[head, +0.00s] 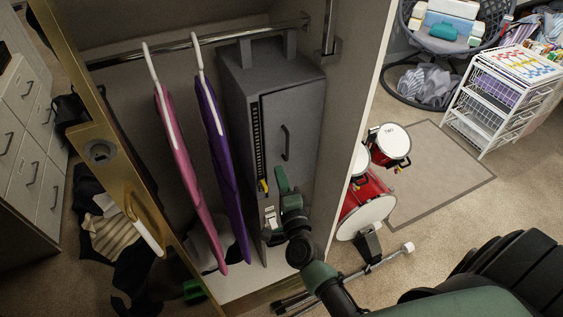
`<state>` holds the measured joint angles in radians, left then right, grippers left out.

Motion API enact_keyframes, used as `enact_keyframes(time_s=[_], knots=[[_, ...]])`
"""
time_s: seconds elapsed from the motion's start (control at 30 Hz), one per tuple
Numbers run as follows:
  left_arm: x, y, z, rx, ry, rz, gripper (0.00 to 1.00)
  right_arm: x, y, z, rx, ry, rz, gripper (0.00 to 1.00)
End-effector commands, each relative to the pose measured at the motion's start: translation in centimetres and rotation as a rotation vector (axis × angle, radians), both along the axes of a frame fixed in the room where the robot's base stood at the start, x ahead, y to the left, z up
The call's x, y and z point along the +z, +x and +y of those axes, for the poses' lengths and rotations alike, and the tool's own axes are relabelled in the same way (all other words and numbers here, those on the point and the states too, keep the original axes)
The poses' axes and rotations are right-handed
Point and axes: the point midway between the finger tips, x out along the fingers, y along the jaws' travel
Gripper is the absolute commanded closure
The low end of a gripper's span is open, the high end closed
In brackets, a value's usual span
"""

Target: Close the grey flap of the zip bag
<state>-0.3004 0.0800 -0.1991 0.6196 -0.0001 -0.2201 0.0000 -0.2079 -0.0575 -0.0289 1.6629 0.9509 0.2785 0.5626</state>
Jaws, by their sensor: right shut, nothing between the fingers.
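The grey zip bag (275,65) hangs upright from the rail inside the open wardrobe, to the right of two hanging garments. Its grey flap (303,125) is on the front and carries a dark handle (285,142). A dark zip strip (257,140) runs down beside the flap's left edge; I cannot tell how wide any gap there is. My right gripper (268,200) is shut and empty at the lower front of the bag and hides part of it. I cannot tell whether it touches the flap. My left gripper is not in view.
A pink garment (180,160) and a purple garment (222,150) hang close left of the bag. The gold-edged wardrobe door (100,130) is at the left. A red drum set (370,195) stands right of the wardrobe; a white wire drawer unit (500,95) is farther back.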

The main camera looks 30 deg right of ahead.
Motion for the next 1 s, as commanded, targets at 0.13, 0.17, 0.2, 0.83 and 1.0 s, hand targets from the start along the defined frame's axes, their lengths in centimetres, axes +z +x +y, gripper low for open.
enact_keyframes(time_s=[0.13,0.17,0.2,0.83,1.0], knots=[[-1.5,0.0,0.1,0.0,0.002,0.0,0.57,1.3,-2.6,-3.7,0.004,-0.035,-0.062,1.0],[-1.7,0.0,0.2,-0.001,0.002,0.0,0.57,1.5,-3.1,-4.3,0.007,-0.037,-0.07,1.0],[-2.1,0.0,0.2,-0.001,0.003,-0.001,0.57,1.7,-3.9,-4.9,0.012,-0.033,-0.073,1.0],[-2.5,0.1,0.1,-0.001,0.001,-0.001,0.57,1.0,-5.6,-7.9,0.033,0.01,0.031,1.0],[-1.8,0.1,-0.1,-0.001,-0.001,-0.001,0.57,1.0,-1.9,-8.6,0.033,0.008,0.03,1.0]])
